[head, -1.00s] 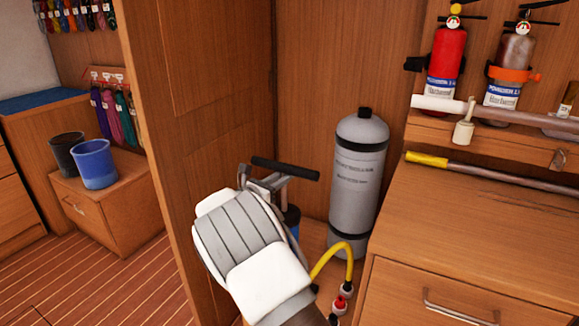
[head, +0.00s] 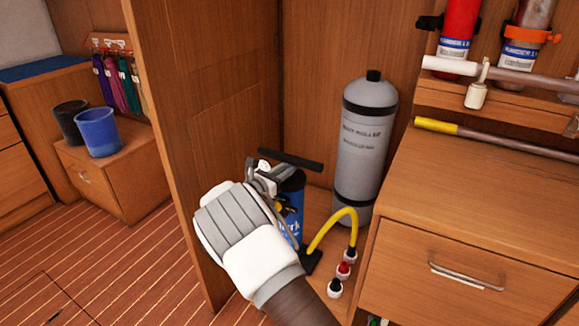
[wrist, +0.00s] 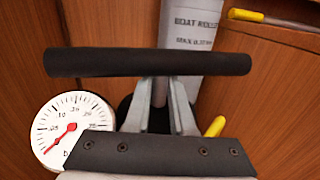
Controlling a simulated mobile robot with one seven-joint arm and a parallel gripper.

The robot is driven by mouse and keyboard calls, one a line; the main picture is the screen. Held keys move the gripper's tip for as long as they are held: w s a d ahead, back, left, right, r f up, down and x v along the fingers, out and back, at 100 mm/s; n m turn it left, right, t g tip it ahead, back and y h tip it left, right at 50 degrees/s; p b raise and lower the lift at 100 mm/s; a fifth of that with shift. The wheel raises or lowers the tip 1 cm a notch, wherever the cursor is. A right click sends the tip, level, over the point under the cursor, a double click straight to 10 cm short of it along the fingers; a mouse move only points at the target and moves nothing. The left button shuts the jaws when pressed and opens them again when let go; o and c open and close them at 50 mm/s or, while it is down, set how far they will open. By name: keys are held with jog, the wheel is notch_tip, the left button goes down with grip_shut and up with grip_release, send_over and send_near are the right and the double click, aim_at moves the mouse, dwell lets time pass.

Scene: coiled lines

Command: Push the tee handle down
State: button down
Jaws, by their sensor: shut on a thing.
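The black tee handle (head: 291,160) tops a pump with a blue body (head: 291,200) that stands in the corner. The handle spans the wrist view as a dark bar (wrist: 150,62), with its shaft running down from the middle. My gripper (head: 262,180) is at the handle; in the wrist view its grey fingers (wrist: 168,105) are shut on the shaft just under the bar. The bar sits a short way above the blue body. My white wrist hides part of the pump. A white gauge with a red needle (wrist: 72,128) shows at left in the wrist view.
A grey tank (head: 365,150) stands close behind and right of the pump. A yellow hose (head: 330,225) curves beside it to several small fittings. A wooden drawer cabinet (head: 470,230) bounds the right, a wooden partition (head: 195,120) the left.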

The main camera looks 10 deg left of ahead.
jog(key=c, duration=0.8)
grip_release()
jog(key=shift+f, duration=0.4)
jog(key=shift+c, duration=0.2)
jog(key=shift+o, duration=0.4)
jog(key=shift+r, duration=0.1)
jog(key=p+v, duration=0.4)
jog(key=v, duration=1.3)
jog(key=shift+s+a, duration=0.2)
